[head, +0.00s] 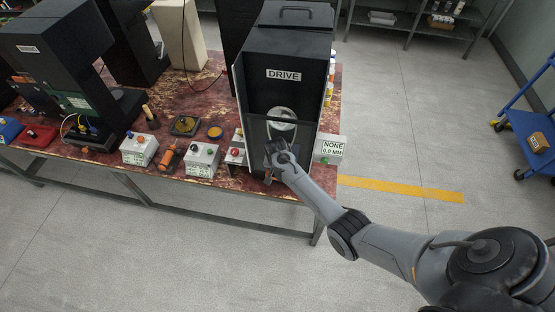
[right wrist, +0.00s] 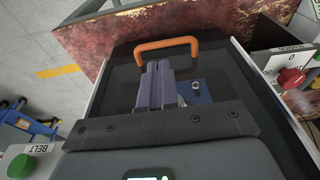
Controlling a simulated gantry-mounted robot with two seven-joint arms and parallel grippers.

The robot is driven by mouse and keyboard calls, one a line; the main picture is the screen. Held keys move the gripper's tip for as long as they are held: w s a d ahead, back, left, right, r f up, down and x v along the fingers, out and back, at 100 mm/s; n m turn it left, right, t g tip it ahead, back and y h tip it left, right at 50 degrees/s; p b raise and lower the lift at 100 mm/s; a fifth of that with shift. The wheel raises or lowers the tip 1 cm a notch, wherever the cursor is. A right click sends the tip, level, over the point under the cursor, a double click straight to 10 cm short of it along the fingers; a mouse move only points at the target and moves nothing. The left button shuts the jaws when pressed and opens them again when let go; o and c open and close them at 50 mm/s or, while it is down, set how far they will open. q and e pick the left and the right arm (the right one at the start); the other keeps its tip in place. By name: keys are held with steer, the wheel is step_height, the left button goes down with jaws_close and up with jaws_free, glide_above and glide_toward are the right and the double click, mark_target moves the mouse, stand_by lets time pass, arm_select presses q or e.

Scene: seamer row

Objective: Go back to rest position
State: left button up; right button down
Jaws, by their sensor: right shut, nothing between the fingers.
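My right gripper (head: 275,152) reaches in from the right in the head view. It is at the open front of the black cabinet marked DRIVE (head: 283,58), just below a round pale metal part (head: 282,118). In the right wrist view its two purple-grey fingers (right wrist: 158,68) are together, with nothing seen between them. An orange handle (right wrist: 167,43) lies just past the fingertips; I cannot tell if they touch it. A blue block with a bolt (right wrist: 194,92) is beside the fingers. My left gripper is in neither view.
The cabinet's side walls flank the gripper closely. A blue cart (head: 530,130) is at far right. Floor in front is clear.

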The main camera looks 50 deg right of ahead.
step_height(320, 180, up, 6)
steer(key=s+a+f+g+p, duration=0.25)
steer(key=s+f, duration=0.35)
steer(key=s, duration=0.6)
steer(key=s+a+r+n+p, duration=0.2)
steer(key=s+a+n+p, duration=0.3)
steer(key=s, duration=0.8)
steer(key=s+a+r+n+t+y+p, duration=0.1)
steer(key=s+a+r+n+t, duration=0.3)
steer(key=a+r, duration=0.6)
step_height(320, 180, up, 13)
steer(key=w+a+n, duration=0.1)
steer(key=a+n, duration=0.1)
steer(key=n, duration=0.1)
steer(key=shift+a+n+t+y, duration=0.25)
steer(key=shift+n+t+y, duration=0.15)
steer(key=shift+t, duration=0.05)
steer(key=shift+f, duration=0.1)
